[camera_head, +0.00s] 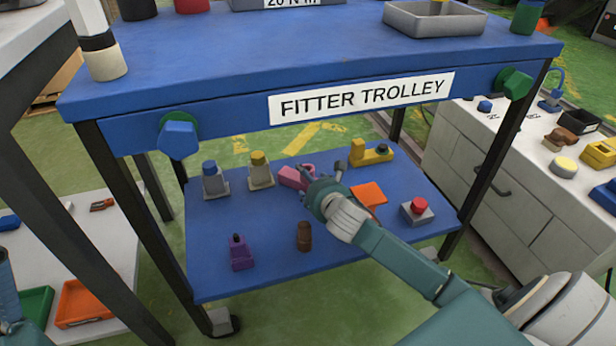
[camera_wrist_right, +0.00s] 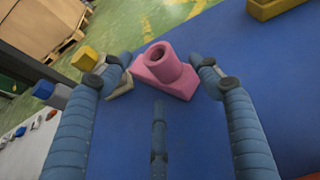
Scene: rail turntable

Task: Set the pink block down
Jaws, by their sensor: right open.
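The pink block (camera_head: 296,177), a base with a hollow round tube on top, stands on the blue lower shelf (camera_head: 275,225) of the fitter trolley. It also shows in the right wrist view (camera_wrist_right: 172,82), where it appears to rest on the shelf. My right gripper (camera_head: 316,188) is at the block, reaching in from the lower right. In the right wrist view its fingers (camera_wrist_right: 167,62) are spread, one on each side of the block, with a third below it. They do not close on it.
Around it on the shelf stand a grey block with a blue top (camera_head: 214,180), a cream block with a yellow top (camera_head: 260,170), a yellow block (camera_head: 370,153), an orange plate (camera_head: 369,194), a red-topped block (camera_head: 417,210), a brown piece (camera_head: 304,236) and a purple block (camera_head: 239,253). The trolley top (camera_head: 300,60) overhangs.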

